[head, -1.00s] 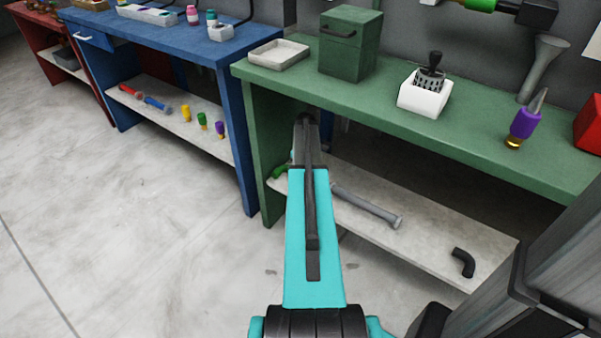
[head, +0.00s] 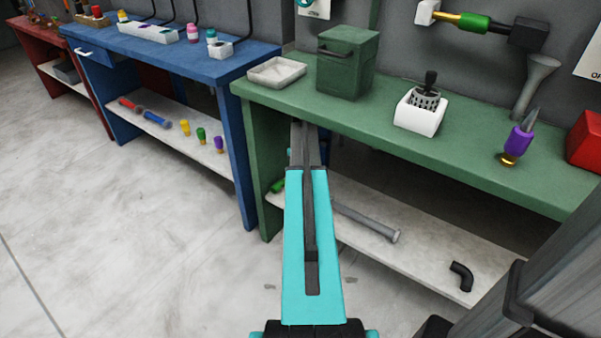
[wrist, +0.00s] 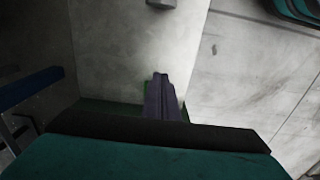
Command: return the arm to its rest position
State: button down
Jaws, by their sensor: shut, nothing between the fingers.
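My teal and dark grey arm (head: 306,235) rises from the bottom centre of the head view. It reaches toward the left end of the green bench (head: 400,125). My gripper (wrist: 161,80) shows in the wrist view as two dark fingers pressed together, with nothing between them. They stand in front of a pale grey surface, apparently the bench's lower shelf.
Near my arm, a grey pipe (head: 366,221) and a black elbow (head: 461,277) lie on the lower shelf. A green box (head: 346,75), white holder (head: 418,117) and purple-handled tool (head: 519,142) stand on the bench. The floor (head: 150,260) at left is clear.

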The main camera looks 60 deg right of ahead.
jog(key=shift+a, duration=0.15)
jog(key=w+a+f+g+p, duration=0.1)
jog(key=a+f+p, duration=0.2)
jog(key=a, duration=0.8)
jog(key=w+a+f+y+p, duration=0.1)
jog(key=a+f+p, duration=0.2)
jog(key=a, duration=0.9)
jog(key=w+a+f+g+p, duration=0.1)
jog(key=a+f+p, duration=0.25)
jog(key=a, duration=0.75)
jog(key=s+a+g+p, duration=0.1)
jog(key=s+a+p, duration=0.3)
jog(key=s+a, duration=0.6)
jog(key=s+a+g+h+p, duration=0.1)
jog(key=s+a+g+p, duration=0.1)
jog(key=s+a, duration=0.8)
jog(key=a+p, duration=0.1)
jog(key=a, duration=0.4)
jog(key=shift+s+a+f+p, duration=0.25)
jog(key=shift+s+p, duration=0.05)
jog(key=shift+p, duration=0.1)
jog(key=shift+d, duration=0.15)
